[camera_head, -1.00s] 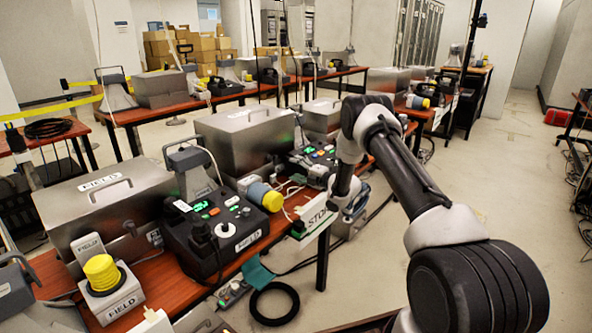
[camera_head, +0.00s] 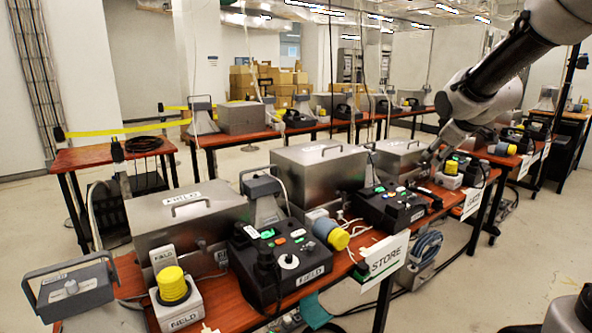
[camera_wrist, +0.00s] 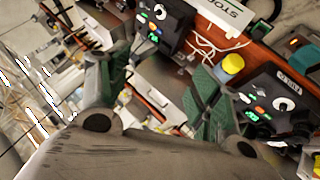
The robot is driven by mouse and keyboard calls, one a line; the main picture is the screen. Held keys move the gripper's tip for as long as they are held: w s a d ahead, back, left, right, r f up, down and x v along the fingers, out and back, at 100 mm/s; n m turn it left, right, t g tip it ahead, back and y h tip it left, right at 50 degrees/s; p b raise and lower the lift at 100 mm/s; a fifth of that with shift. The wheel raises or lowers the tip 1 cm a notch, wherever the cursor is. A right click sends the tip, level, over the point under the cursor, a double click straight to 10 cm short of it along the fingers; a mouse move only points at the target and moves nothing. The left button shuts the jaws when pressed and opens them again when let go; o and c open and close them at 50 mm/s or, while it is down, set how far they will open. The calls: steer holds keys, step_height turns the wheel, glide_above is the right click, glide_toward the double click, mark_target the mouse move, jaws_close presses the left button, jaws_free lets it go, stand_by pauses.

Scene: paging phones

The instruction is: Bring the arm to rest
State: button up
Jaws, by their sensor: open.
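My gripper (camera_head: 437,158) is at the upper right in the head view, at the end of my arm, pointing down near the far part of the phone bench. In the wrist view my gripper (camera_wrist: 155,92) shows two green-padded fingers spread apart with nothing held between them. A metal case and a black phone console (camera_wrist: 168,22) lie beyond the fingers. In the head view I cannot tell how far the fingertips are from the bench things.
A red-brown bench (camera_head: 228,308) carries metal cases (camera_head: 320,170), black phone consoles (camera_head: 392,207), yellow-capped plugs (camera_head: 172,283) and a STORE sign (camera_head: 386,258). Cables hang below it. A second bench with several devices stands behind. The floor (camera_head: 535,235) at right is largely clear.

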steer(key=s+a+f+m+g, duration=0.1)
steer(key=s+m, duration=0.1)
steer(key=s, duration=0.9)
steer(key=s+a+f+m+g, duration=0.1)
steer(key=s+m+g, duration=0.1)
steer(key=s, duration=0.9)
steer(key=s+a+f+m+g+y, duration=0.1)
steer(key=s+f+m+g, duration=0.1)
steer(key=s, duration=0.9)
steer(key=shift+s+m, duration=0.3)
steer(key=shift+m, duration=0.6)
steer(key=shift+r, duration=0.1)
